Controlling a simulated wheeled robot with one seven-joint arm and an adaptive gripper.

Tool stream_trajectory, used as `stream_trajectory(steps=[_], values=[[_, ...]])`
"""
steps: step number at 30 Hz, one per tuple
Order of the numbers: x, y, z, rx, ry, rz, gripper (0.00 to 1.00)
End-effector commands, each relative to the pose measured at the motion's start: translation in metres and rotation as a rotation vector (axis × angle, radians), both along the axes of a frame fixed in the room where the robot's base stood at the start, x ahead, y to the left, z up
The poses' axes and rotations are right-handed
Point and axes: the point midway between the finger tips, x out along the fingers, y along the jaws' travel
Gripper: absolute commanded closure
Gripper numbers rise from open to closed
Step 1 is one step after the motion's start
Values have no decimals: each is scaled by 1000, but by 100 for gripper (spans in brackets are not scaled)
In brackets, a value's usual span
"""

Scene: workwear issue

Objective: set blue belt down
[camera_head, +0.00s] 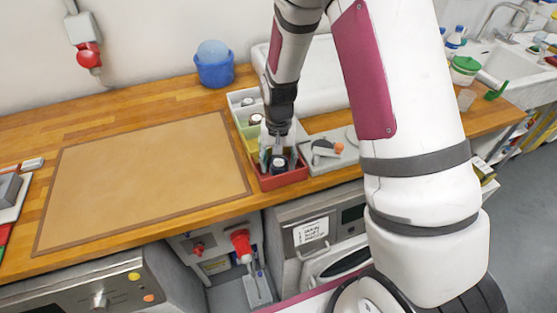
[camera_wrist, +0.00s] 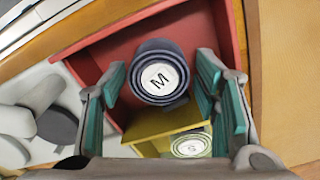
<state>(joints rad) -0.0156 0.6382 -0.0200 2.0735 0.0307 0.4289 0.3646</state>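A rolled dark blue belt (camera_head: 279,163) with a round white label stands in the red bin (camera_head: 285,183) at the front of a row of bins. In the wrist view the belt (camera_wrist: 160,72) shows the letter M on its label, and the red bin (camera_wrist: 100,62) surrounds it. My gripper (camera_head: 277,150) reaches down into this bin from above. In the wrist view its teal-padded fingers (camera_wrist: 161,88) stand on both sides of the belt, with a visible gap on each side. The gripper looks open. The belt's underside is hidden.
Behind the red bin are a yellow bin (camera_wrist: 150,126) with a roll labelled S (camera_wrist: 190,145) and a pale bin (camera_head: 237,97). A grey tray (camera_head: 316,166) with items adjoins on the right. A brown mat (camera_head: 145,175) lies clear on the left. A blue tub (camera_head: 214,70) stands behind.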

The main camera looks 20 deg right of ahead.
Motion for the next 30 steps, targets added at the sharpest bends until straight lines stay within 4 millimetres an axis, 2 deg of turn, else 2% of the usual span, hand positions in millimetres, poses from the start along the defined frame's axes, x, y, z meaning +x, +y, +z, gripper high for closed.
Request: stream_trajectory(steps=[10, 14, 17, 30], values=[[0, 0, 1, 0, 0, 0, 29], [1, 0, 8, 0, -2, 0, 29], [2, 0, 20, 0, -4, 0, 29], [1, 0, 103, 0, -4, 0, 29]])
